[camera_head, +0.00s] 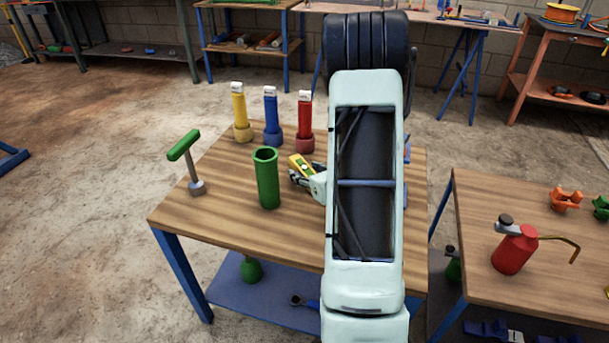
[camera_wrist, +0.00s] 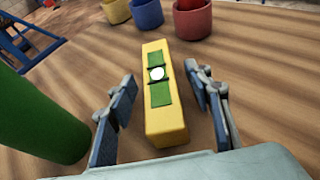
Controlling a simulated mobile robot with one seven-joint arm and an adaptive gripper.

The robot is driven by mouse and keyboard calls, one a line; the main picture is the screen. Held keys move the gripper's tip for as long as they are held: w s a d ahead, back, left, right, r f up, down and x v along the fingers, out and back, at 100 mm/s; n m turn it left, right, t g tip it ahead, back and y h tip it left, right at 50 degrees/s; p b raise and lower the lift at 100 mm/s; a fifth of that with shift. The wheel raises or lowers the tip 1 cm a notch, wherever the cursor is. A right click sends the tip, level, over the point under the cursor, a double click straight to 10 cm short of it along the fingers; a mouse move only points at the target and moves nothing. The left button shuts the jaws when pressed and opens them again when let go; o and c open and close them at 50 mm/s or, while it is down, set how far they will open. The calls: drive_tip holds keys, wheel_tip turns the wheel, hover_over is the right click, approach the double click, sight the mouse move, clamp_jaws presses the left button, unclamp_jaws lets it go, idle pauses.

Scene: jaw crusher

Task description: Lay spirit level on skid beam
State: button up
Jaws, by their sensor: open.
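The spirit level (camera_wrist: 178,113) is a yellow block with green patches and a round white spot on its top. In the wrist view it lies between the two fingers of my gripper (camera_wrist: 160,82), its long side running away from me. The fingers are open, with a visible gap on each side of it. In the head view the level (camera_head: 299,161) shows just left of my arm on the wooden table, beside my gripper (camera_head: 301,179); my arm hides part of this area. I cannot make out a skid beam in either view.
A green open cylinder (camera_head: 267,183) stands close to the left of my gripper. Yellow (camera_head: 240,113), blue (camera_head: 271,115) and red (camera_head: 305,117) tubes stand behind. A green-handled tool (camera_head: 191,161) is at the table's left. A red oil can (camera_head: 514,251) stands on the right table.

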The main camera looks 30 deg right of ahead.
clamp_jaws()
idle(0.3)
drive_tip(key=shift+r, duration=0.15)
drive_tip(key=shift+s+r+p, duration=0.3)
drive_tip(key=shift+s+r, duration=0.15)
drive_tip(key=r+p+v, duration=0.1)
drive_tip(key=p+v, duration=0.4)
drive_tip(key=v, duration=0.9)
drive_tip(key=shift+r, duration=0.3)
drive_tip(key=shift+s, duration=0.15)
